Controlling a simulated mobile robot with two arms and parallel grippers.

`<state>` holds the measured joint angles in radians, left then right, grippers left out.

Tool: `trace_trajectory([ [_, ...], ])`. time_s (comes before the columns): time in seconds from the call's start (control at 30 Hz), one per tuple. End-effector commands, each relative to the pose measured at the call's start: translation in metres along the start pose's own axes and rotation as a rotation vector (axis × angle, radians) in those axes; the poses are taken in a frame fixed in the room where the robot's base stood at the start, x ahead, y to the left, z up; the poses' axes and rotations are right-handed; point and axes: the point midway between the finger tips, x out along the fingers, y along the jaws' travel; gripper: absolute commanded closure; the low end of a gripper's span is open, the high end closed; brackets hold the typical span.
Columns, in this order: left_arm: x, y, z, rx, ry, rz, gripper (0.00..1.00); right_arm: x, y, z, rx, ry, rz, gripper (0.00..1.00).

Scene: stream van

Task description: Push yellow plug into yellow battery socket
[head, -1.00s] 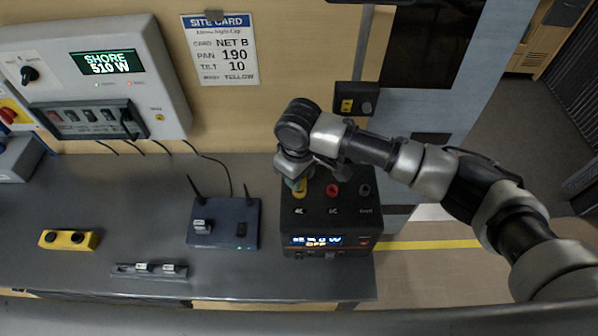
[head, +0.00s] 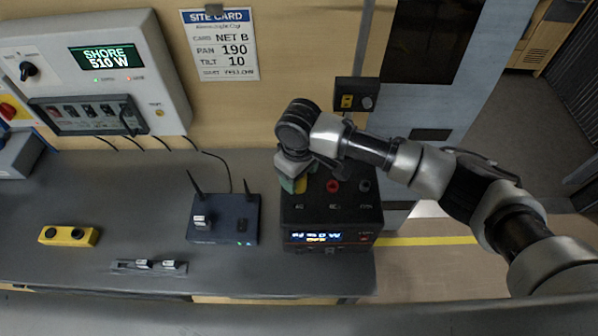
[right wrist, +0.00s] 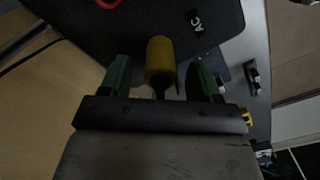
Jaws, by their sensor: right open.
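The yellow plug (right wrist: 160,60) stands between my right gripper's two green fingers in the right wrist view, with a gap on each side. A dark cable end shows at its near end. My right gripper (right wrist: 160,80) is open around it. In the head view the gripper (head: 293,184) is over the back left of the black battery box (head: 330,214), with a bit of the yellow plug (head: 301,185) beside the fingers. The plug covers its socket, so I cannot tell how deep it sits. My left gripper is not in view.
A red socket (head: 333,186) and a dark one (head: 364,186) are right of the plug. A router with antennas (head: 234,229) stands left of the battery. A yellow two-button box (head: 69,236) and a dark tray (head: 128,266) lie farther left. The counter's front right is clear.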

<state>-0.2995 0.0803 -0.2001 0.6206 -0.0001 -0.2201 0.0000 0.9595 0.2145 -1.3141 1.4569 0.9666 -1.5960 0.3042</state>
Motion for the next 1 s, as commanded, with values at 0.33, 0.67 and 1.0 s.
trace_trajectory([
  [0.33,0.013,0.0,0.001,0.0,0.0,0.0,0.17,-0.036,0.0,-0.001,-0.001,0.006,0.001,0.38],
  [0.67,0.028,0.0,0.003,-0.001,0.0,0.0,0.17,-0.095,0.0,-0.001,-0.001,0.002,0.0,0.38],
  [1.0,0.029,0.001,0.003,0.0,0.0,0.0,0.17,-0.108,0.0,0.0,0.0,0.0,0.0,0.38],
])
